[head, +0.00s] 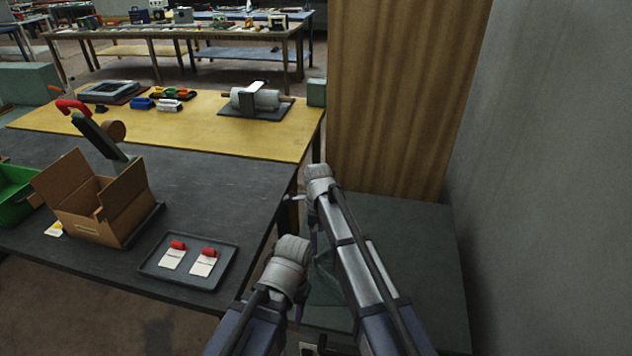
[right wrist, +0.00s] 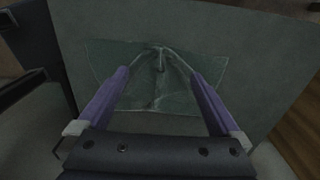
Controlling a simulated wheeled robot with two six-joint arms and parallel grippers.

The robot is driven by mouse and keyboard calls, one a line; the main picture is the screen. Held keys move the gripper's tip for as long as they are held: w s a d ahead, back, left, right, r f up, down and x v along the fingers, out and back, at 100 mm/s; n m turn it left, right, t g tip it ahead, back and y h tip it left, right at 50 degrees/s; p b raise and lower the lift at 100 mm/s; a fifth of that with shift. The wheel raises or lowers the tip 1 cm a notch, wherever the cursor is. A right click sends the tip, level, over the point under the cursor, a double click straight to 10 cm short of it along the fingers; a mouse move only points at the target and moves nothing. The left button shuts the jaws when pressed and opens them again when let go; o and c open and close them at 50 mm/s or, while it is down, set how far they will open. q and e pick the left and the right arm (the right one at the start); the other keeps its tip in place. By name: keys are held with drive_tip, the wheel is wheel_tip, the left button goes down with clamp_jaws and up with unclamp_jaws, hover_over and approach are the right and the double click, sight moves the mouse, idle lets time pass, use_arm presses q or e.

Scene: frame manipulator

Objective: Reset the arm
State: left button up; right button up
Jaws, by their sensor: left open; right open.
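In the right wrist view my right gripper (right wrist: 160,72) is open, with its two purple fingers spread apart. A thin, creased, greenish translucent sheet or bag (right wrist: 150,92) lies on the dark green surface (right wrist: 250,40) in front of and between them. I cannot tell whether the fingers touch it. In the head view the sheet shows partly (head: 325,288), behind my arms. My right arm reaches up over the green table, and its gripper is mostly hidden there. My left arm bends lower, with its open gripper (head: 308,347) only partly in view at the bottom edge.
A dark table (head: 200,200) at left holds an open cardboard box (head: 95,225), a grey tray (head: 160,272) with two red-and-white items, and a green bin (head: 14,190). A yellow table (head: 210,135) stands behind. A brown curtain (head: 400,90) and grey wall (head: 560,150) bound the right.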

drive_tip(key=shift+s, duration=0.1)
drive_tip(key=s+d+n, duration=1.5)
drive_tip(key=s+n, duration=0.4)
drive_tip(key=n, duration=0.1)
drive_tip(key=s+a+n+h, duration=0.1)
drive_tip(key=s+a+n, duration=0.3)
drive_tip(key=a, duration=0.6)
drive_tip(key=shift+s+a+r+p, duration=0.2)
drive_tip(key=shift+s+r+p, duration=0.15)
drive_tip(key=shift+s, duration=0.55)
drive_tip(key=shift+s, duration=0.1)
